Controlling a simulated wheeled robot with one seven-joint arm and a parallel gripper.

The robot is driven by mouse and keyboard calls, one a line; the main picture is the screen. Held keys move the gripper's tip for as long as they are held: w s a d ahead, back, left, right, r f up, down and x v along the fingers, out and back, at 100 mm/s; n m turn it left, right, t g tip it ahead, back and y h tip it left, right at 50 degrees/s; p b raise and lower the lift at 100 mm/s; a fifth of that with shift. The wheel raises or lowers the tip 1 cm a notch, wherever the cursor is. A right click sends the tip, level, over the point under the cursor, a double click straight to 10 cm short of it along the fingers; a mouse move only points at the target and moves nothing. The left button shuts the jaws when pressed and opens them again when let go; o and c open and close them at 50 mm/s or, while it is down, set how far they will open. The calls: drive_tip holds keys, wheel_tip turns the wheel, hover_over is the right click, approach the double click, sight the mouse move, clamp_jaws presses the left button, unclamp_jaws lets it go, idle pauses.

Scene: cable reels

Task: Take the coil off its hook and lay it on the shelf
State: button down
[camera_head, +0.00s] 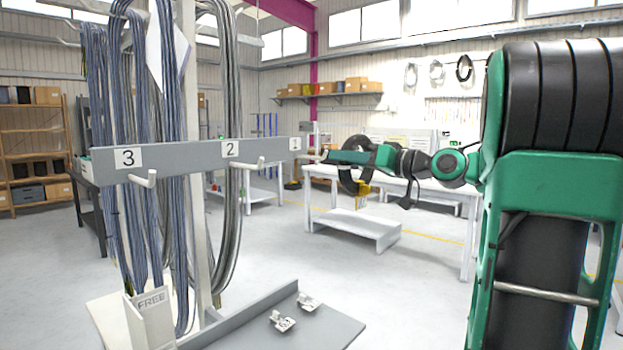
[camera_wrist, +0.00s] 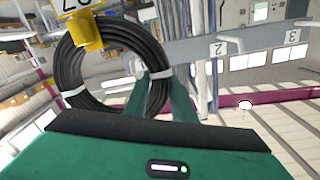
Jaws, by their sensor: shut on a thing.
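The coil (camera_head: 346,183) is a black ring of cable with a yellow tag (camera_head: 363,190) below it, at the right end of the grey hook bar (camera_head: 200,155). My gripper (camera_head: 334,157) reaches in from the right and is shut on the coil. In the wrist view the coil (camera_wrist: 88,90) has white ties and a yellow holder on its rim; my gripper's green fingers (camera_wrist: 163,90) straddle its right side. The bar's end marked 1 is close by; a pale hook end (camera_wrist: 137,68) shows by the ring's opening. I cannot tell whether the hook bears the coil.
A low white shelf (camera_head: 350,226) stands before a white table (camera_head: 410,185) behind the coil. Long blue and grey cables (camera_head: 120,130) hang on the rack at left. Hooks 2 and 3 (camera_head: 143,180) look empty. The rack's base (camera_head: 330,333) holds two small metal pieces.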

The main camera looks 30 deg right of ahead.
drive_tip(key=shift+s+r+g+h, duration=0.15)
drive_tip(key=shift+s+g+h, duration=0.2)
drive_tip(key=shift+g, duration=0.65)
drive_tip(key=shift+s+d+g+h, duration=0.2)
drive_tip(key=shift+s+g+h, duration=0.15)
drive_tip(key=shift+g, duration=0.65)
drive_tip(key=shift+s+d+g+h, duration=0.15)
drive_tip(key=shift+s+g+h, duration=0.2)
drive_tip(key=shift+g, duration=0.65)
drive_tip(key=shift+w, duration=0.1)
